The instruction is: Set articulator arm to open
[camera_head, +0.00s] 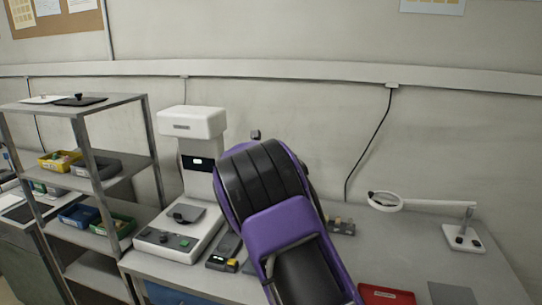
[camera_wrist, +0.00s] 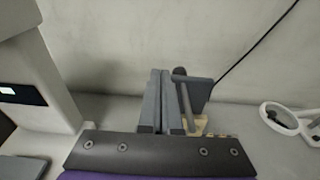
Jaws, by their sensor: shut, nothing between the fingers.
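My gripper (camera_wrist: 157,103) shows in the wrist view as two grey fingers pressed together, with nothing between them. Just right of the fingers and partly behind them is a grey device with an upright plate (camera_wrist: 200,95), a dark rounded knob and a beige piece low down. It looks like the articulator, its arm standing raised. I cannot tell whether the fingers touch it. In the head view my purple and black arm hides the gripper and most of this device. Only a small dark tip (camera_head: 256,134) shows above the arm.
A white machine (camera_head: 192,125) stands left of my arm on the bench. A ring magnifier lamp (camera_head: 385,201) stands at the right, also in the wrist view (camera_wrist: 280,118). A red tray (camera_head: 386,295) lies in front. A metal shelf (camera_head: 110,99) with bins is at far left.

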